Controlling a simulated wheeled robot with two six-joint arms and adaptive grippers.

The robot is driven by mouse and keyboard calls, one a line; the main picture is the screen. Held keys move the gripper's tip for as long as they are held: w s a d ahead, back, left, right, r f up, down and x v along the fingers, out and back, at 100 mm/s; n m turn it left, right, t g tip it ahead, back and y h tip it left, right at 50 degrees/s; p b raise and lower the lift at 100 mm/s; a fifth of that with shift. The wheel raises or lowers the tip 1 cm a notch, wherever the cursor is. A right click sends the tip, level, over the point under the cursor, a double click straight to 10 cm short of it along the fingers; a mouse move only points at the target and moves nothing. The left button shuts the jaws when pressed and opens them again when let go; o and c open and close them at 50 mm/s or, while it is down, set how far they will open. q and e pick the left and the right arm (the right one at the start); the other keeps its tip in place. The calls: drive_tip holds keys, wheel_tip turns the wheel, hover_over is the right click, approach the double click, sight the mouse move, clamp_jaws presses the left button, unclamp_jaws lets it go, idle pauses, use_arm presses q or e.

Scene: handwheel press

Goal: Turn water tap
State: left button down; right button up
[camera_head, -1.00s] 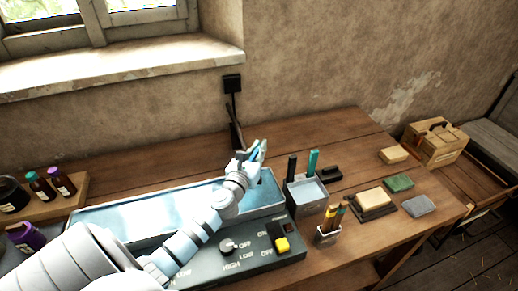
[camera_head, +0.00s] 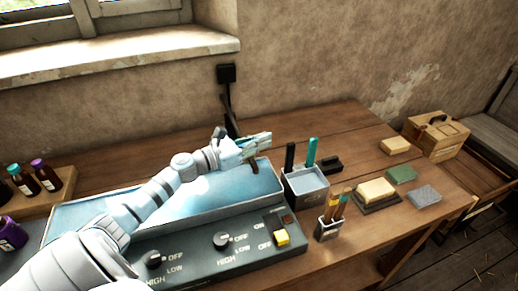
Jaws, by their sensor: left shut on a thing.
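The water tap stands by the wall behind the basin. I take the dark upright piece (camera_head: 230,122) there to be part of it; my arm covers much of the rest. My left gripper (camera_head: 257,146) is at the far right end of the basin, just right of that piece, pointing right. It is shut on a part of the tap, mostly hidden by the fingers. A small brown bit (camera_head: 254,161) shows just under the fingers. The long basin (camera_head: 235,196) holds pale blue water and lies under my left forearm. My right gripper is not in view.
A control panel with dark knobs (camera_head: 221,240) and a yellow switch (camera_head: 282,238) fronts the basin. A square water cup (camera_head: 306,184) and a brush holder (camera_head: 328,230) stand close right. Sponges (camera_head: 376,190) lie farther right. Bottles (camera_head: 42,175) stand left.

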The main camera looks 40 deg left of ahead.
use_arm(q)
drive_tip(key=shift+s+d+m+g+h+b, duration=0.1)
drive_tip(key=shift+d+m+g+h+b, duration=0.1)
drive_tip(key=shift+m+g+h+b, duration=0.5)
drive_tip(key=shift+s+d+m+g+h+b, duration=0.15)
drive_tip(key=shift+m+h+b, duration=0.35)
drive_tip(key=shift+h, duration=0.5)
drive_tip(key=c, duration=1.7)
unclamp_jaws()
wheel_tip(320, 180, up, 10)
drive_tip(key=shift+r, duration=0.1)
